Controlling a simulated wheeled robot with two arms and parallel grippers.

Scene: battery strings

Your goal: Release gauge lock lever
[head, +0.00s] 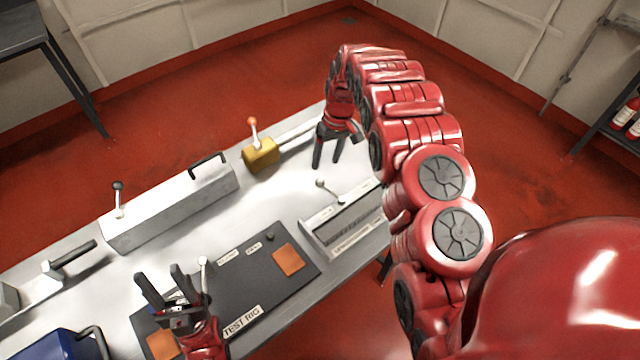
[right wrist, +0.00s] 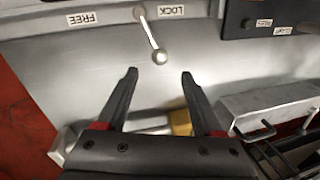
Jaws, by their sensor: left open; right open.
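The gauge lock lever is a thin metal lever with a pale ball knob (head: 320,183) on the grey gauge box (head: 350,246). In the right wrist view, the lever (right wrist: 151,38) pivots between FREE and LOCK labels and leans to the LOCK side. My right gripper (head: 326,163) is open and empty, close to the knob. In the right wrist view, its fingertips (right wrist: 158,74) are spread with the knob just beyond the gap between them; contact cannot be seen. My left gripper (head: 157,274) is open and empty over the dark TEST RIG board (head: 250,285).
A small lever (head: 204,274) stands on the board beside my left gripper. A yellow block with an orange-knobbed lever (head: 260,155) and a long grey box (head: 170,210) stand along the back. A blue box (head: 45,345) is at the lower left. Bare table (head: 278,200) lies mid-way.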

